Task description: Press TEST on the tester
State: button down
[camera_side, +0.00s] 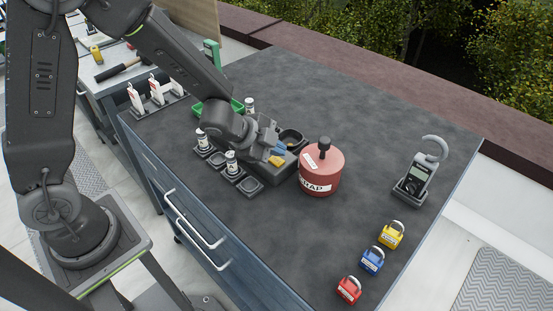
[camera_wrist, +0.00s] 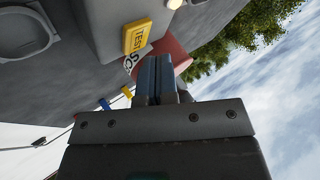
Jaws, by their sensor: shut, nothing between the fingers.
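The tester (camera_wrist: 105,22) shows in the wrist view as a grey box at the top. Its yellow TEST button (camera_wrist: 137,36) sits on its face, with a pale round lamp (camera_wrist: 174,4) beside it. My gripper (camera_wrist: 157,62) is shut and empty, its blue fingertips just below the TEST button in the picture. I cannot tell whether they touch anything. In the side view my gripper (camera_side: 277,156) is low over the tester, left of the red scrap pot, and it hides much of the tester.
The red scrap pot (camera_side: 321,175) with a black knob stands close to my gripper. Small trays with white cylinders (camera_side: 232,162) lie to the left. A clamp meter (camera_side: 415,180) and red, blue and yellow padlocks (camera_side: 372,260) are at the right. The far bench top is clear.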

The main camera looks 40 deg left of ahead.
aim_at(276, 162)
jog(key=shift+r, duration=2.55)
